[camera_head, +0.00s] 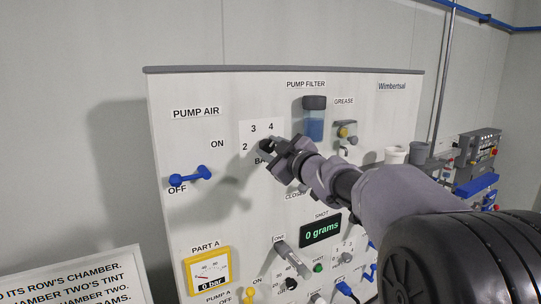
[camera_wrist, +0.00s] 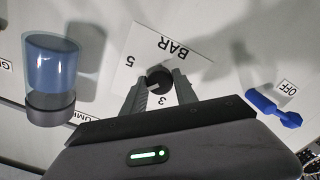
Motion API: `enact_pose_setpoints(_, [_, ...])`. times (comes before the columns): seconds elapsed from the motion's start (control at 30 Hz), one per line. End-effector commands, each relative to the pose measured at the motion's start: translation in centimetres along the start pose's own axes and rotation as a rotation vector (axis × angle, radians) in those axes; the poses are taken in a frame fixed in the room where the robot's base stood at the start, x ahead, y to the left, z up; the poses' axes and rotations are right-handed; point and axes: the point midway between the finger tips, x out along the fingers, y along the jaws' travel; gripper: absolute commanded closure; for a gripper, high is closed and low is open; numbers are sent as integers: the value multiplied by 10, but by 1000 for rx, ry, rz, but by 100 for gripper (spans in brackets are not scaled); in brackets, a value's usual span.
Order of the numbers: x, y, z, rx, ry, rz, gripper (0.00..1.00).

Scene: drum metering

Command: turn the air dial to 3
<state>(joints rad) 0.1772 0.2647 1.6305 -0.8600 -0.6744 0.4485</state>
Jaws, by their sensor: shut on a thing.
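The air dial (camera_wrist: 159,78) is a small round black knob on a white scale plate (camera_head: 262,128) marked BAR. In the head view my gripper (camera_head: 266,149) covers the dial and the right part of the plate. The number the dial points to cannot be read clearly.
The blue pump air lever (camera_head: 190,177) is left of the dial, with its knob end near OFF. The blue pump filter bowl (camera_head: 314,122) and the grease fitting (camera_head: 346,134) stick out at upper right. A yellow-framed gauge (camera_head: 208,272) is below left.

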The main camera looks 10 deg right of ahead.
Motion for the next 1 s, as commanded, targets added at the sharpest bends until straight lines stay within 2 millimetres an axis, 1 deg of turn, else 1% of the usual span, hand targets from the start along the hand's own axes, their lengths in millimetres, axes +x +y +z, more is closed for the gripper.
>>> enact_pose_setpoints(0.7, [0,-1,2,-678,0,1,100])
enact_pose_setpoints(1.0, [0,-1,1,-940,1,1,100])
